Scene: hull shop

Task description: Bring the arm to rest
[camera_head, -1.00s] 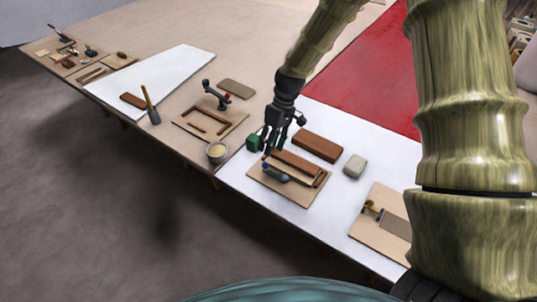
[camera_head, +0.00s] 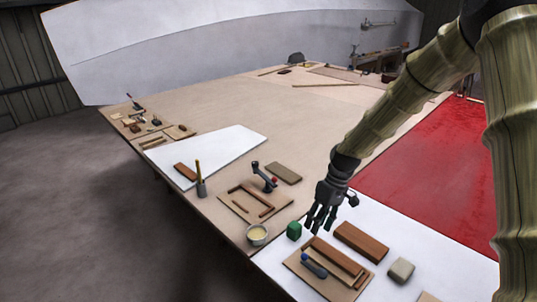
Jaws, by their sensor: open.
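My gripper (camera_head: 321,217) is dark grey and hangs with its fingers pointing down, open and empty. It is at the end of my bamboo-textured arm, above the white mat (camera_head: 450,255). Just left of the fingers is a green block (camera_head: 294,230). Below them is a wooden board (camera_head: 300,272) with a wooden frame and a blue-ended tool (camera_head: 313,266) on it. A brown wooden block (camera_head: 361,241) lies to the right. I cannot tell exactly how high the fingers are above the table.
A pale block (camera_head: 401,270) lies on the mat. A red sheet (camera_head: 440,170) covers the right. The table's middle (camera_head: 290,115) is mostly clear.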

